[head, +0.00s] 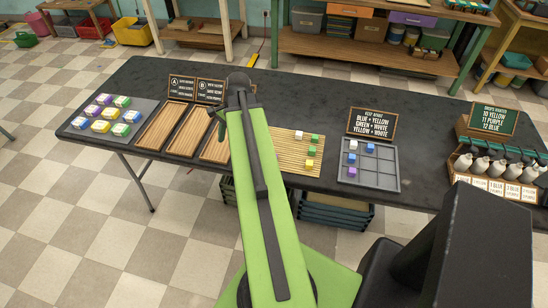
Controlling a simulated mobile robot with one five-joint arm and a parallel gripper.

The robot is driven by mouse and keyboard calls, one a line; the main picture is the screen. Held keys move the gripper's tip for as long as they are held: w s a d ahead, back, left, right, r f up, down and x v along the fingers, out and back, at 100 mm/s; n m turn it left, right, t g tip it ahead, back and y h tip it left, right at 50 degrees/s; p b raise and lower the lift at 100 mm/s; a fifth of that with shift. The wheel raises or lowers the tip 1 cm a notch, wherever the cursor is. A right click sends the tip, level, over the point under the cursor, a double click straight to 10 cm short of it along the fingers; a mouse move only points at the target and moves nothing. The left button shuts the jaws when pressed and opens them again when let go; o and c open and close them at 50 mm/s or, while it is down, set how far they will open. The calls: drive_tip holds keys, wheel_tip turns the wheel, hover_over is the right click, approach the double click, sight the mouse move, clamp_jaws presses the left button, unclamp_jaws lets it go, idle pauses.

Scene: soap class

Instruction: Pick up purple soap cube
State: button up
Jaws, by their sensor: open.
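Another purple-looking cube (351,159) lies in the grey compartment tray (385,180). My gripper (222,122) is at the arm's far end over the wooden trays, left of the mat. It is open and looks empty, though the arm partly hides it. The arm also covers the mat's left edge.
A grey board (66,128) with several coloured soaps lies at the far left. Wooden trays (158,128) and sign boards (182,87) stand beside it. A rack of pump bottles (497,168) is at the right. Black tabletop (270,95) is clear behind the mat.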

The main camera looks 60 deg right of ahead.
drive_tip(key=s+d+r+m+t, duration=0.2)
drive_tip(key=s+d+m, duration=1)
drive_tip(key=s+d, duration=0.5)
drive_tip(key=shift+n, duration=0.3)
drive_tip(key=b+x, duration=0.3)
drive_tip(key=x, duration=0.1)
drive_tip(key=b+x, duration=0.4)
drive_tip(key=a+b+x, duration=0.1)
drive_tip(key=b+x, duration=0.3)
drive_tip(key=shift+s+f, duration=0.25)
drive_tip(key=shift+s, duration=0.1)
drive_tip(key=shift+w+r, duration=0.1)
drive_tip(key=shift+w, duration=0.05)
drive_tip(key=b+x, duration=0.4)
drive_tip(key=x, duration=0.1)
drive_tip(key=shift+w+d+f+b, duration=0.1)
drive_tip(key=shift+d+f+b, duration=0.15)
drive_tip(key=shift+b, duration=0.15)
drive_tip(key=shift+r, duration=0.2)
drive_tip(key=shift+c, duration=0.4)
clamp_jaws()
